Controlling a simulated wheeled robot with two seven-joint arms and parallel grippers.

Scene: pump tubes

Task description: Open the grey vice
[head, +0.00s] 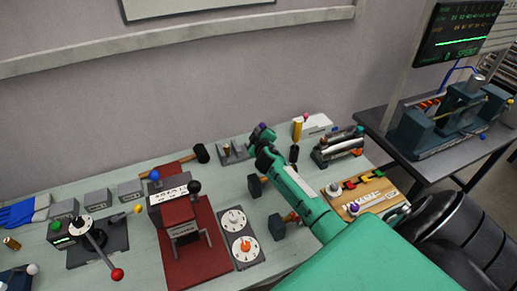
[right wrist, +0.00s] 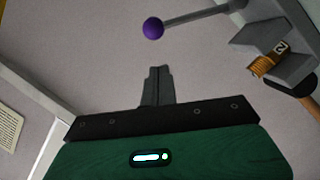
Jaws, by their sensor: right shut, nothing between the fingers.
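The grey vice (head: 233,154) stands at the back of the bench, left of my right gripper (head: 262,133). In the right wrist view the vice (right wrist: 268,38) is at the upper right, with a copper-coloured ribbed cylinder (right wrist: 264,63) between its jaws. A thin grey rod (right wrist: 196,15) runs from the vice to a purple ball (right wrist: 153,28). The ball also shows in the head view beside my gripper's tip. In the right wrist view my right gripper (right wrist: 157,72) is shut and empty, and shows apart from the ball. My left gripper is not in view.
A black-headed mallet (head: 200,153) lies left of the vice. A red-based press (head: 180,213), a dial panel (head: 240,237) and dark-headed hammers (head: 277,228) are in front. The wall is close behind.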

